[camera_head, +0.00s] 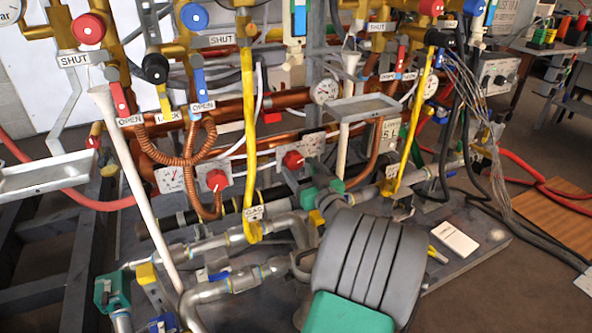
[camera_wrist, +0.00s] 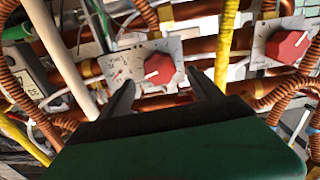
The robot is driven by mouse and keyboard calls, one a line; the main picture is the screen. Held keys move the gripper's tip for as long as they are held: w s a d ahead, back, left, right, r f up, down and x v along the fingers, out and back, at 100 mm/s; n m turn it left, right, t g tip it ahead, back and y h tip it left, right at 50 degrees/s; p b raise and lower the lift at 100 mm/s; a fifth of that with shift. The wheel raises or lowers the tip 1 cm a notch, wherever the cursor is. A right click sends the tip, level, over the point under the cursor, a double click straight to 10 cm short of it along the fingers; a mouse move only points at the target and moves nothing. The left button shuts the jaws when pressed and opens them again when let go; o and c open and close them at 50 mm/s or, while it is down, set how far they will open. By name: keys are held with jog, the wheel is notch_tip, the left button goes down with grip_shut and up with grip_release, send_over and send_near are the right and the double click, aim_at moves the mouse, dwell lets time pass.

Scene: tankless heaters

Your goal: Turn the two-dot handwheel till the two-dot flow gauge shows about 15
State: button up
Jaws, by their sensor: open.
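A red handwheel (camera_wrist: 163,70) with a white pointer mark shows in the wrist view, with a small red-needle gauge (camera_wrist: 118,74) beside it on the same light panel. It appears to be the right red handwheel (camera_head: 293,160) in the head view. My open gripper (camera_wrist: 161,80) has one finger to each side of the wheel in the picture; contact cannot be told. A second red handwheel (camera_wrist: 288,46) lies further right; it seems to be the left handwheel (camera_head: 217,181) in the head view, with its gauge (camera_head: 170,179). Dot marks and gauge readings are too small to read.
A yellow pipe (camera_wrist: 227,45) runs between the two handwheels. A white pipe (camera_wrist: 73,65) passes left of the gauge. Copper pipes surround the panels closely. In the head view, a metal tray (camera_head: 362,108) juts out above the right panel.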

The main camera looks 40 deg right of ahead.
aim_at(296, 162)
jog(key=x, duration=0.4)
jog(key=shift+w+d, duration=0.1)
jog(key=shift+w, duration=0.3)
jog(key=shift+c, duration=0.3)
jog(key=c, duration=1.3)
jog(key=shift+m, duration=0.3)
